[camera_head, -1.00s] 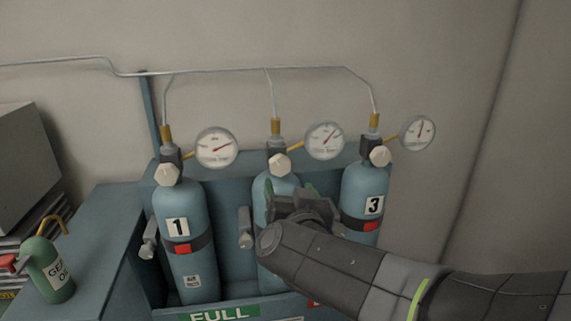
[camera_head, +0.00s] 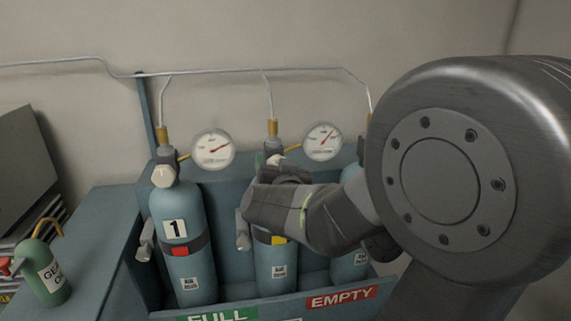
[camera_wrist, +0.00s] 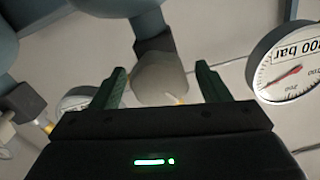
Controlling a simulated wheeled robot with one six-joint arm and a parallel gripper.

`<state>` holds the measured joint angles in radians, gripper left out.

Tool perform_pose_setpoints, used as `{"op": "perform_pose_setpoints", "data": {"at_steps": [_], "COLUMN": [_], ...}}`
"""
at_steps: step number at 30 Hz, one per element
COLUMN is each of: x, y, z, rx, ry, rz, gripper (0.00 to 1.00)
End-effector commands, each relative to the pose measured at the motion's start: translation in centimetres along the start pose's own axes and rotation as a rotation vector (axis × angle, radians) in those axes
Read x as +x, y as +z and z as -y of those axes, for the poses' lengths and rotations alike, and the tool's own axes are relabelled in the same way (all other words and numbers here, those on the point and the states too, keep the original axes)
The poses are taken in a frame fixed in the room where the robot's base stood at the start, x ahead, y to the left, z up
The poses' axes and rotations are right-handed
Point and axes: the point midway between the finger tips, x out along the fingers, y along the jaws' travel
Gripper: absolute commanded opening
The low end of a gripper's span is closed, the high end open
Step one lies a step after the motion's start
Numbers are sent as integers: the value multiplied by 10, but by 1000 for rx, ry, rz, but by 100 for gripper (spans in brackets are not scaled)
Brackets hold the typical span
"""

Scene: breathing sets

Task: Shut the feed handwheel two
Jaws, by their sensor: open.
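The middle cylinder (camera_head: 268,275), between cylinder 1 and the right-hand one, carries the feed handwheel two (camera_head: 275,159), a pale knob mostly hidden behind my gripper. In the wrist view the knob (camera_wrist: 162,80) lies between the two green fingers of my open gripper (camera_wrist: 161,75). A gap shows on each side, so the fingers do not grip it. The cylinder's number label is hidden by my arm.
Cylinder 1 (camera_head: 178,225) with its handwheel (camera_head: 165,176) stands to the left. Gauges (camera_head: 213,149) and (camera_head: 323,141) sit beside the valves, and a thin pipe (camera_head: 230,72) runs above. The right cylinder (camera_head: 349,268) is mostly hidden by my arm. A green oil can (camera_head: 45,275) stands far left.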

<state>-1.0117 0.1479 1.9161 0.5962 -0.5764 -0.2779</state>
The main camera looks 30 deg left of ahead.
Motion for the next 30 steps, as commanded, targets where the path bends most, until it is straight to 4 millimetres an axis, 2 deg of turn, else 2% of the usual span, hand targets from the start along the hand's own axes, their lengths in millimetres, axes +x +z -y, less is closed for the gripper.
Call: {"op": "perform_pose_setpoints", "data": {"at_steps": [7,14,23,30], "x": [0,0,0,0], "y": [0,0,2,3], "z": [0,0,-1,-2], "rx": [0,0,37,172], "ry": [0,0,1,1], "rz": [0,0,-1,-3], "gripper": [69,25,25,25]}}
